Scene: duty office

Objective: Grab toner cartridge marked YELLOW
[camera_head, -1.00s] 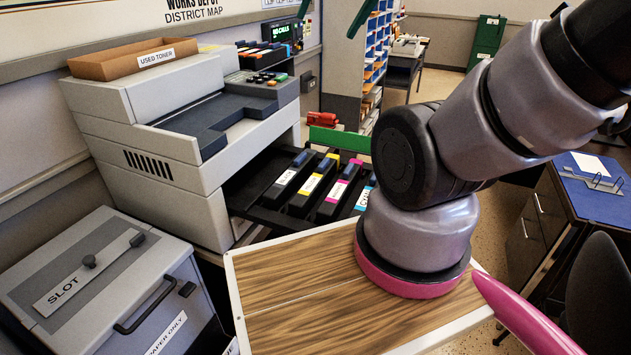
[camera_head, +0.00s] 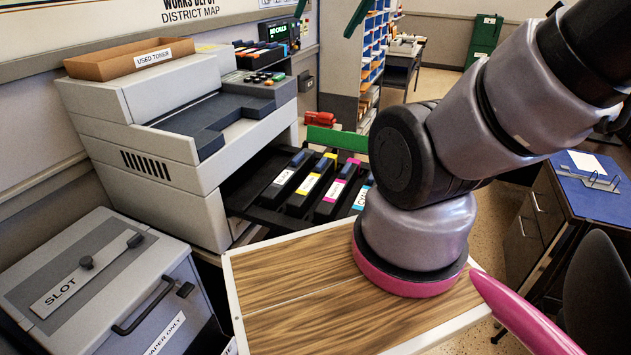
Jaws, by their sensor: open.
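The yellow toner cartridge (camera_head: 308,186) is a long black cartridge with a yellow-and-white label. It lies in the open dark drawer (camera_head: 243,196) of the grey copier, second from the left. A cartridge with a white label (camera_head: 282,178) lies to its left, and a magenta one (camera_head: 334,195) to its right. A cyan one (camera_head: 362,197) lies at the right, partly hidden by my arm. The yellow cartridge's label is in clear view, but its print is too small to read. My arm fills the right side of the view; my gripper is out of the picture.
The grey copier (camera_head: 165,135) carries a used toner box (camera_head: 128,62) on top. A grey slotted paper bin (camera_head: 100,275) stands at lower left. A green bar (camera_head: 336,140) crosses behind the drawer. A desk with a blue mat (camera_head: 597,190) and a dark chair (camera_head: 598,290) stand at right.

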